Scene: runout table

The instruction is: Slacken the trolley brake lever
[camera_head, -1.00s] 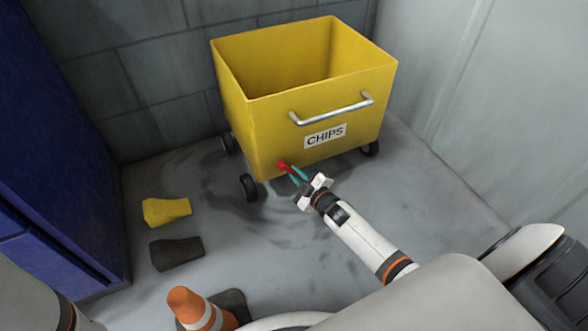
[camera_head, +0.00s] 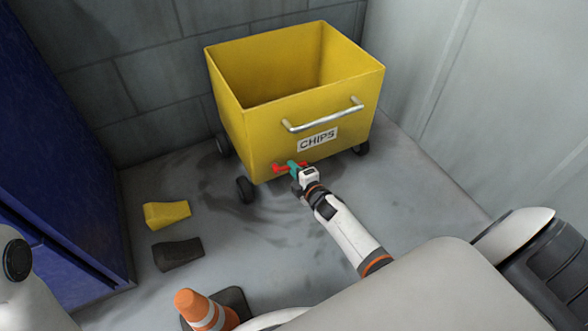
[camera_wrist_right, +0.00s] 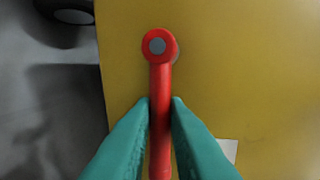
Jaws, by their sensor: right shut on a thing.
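The yellow trolley (camera_head: 250,135) marked CHIPS stands in the corner, with a grey bar handle on its front. Its red brake lever (camera_head: 277,168) is low on that front face, lying nearly level in the head view. In the right wrist view the lever (camera_wrist_right: 160,80) runs down from its round pivot, between the green fingers. My right gripper (camera_head: 294,166) is shut on the lever below the pivot, and its fingers (camera_wrist_right: 160,108) hide part of the lever's sides. My left gripper is out of view; only part of the left arm shows at the left edge.
A yellow wedge (camera_head: 167,214) and a dark wedge (camera_head: 178,252) lie on the floor left of the trolley. An orange cone (camera_head: 203,311) stands at the front. A blue cabinet (camera_head: 60,150) is at the left, and walls close the back and right.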

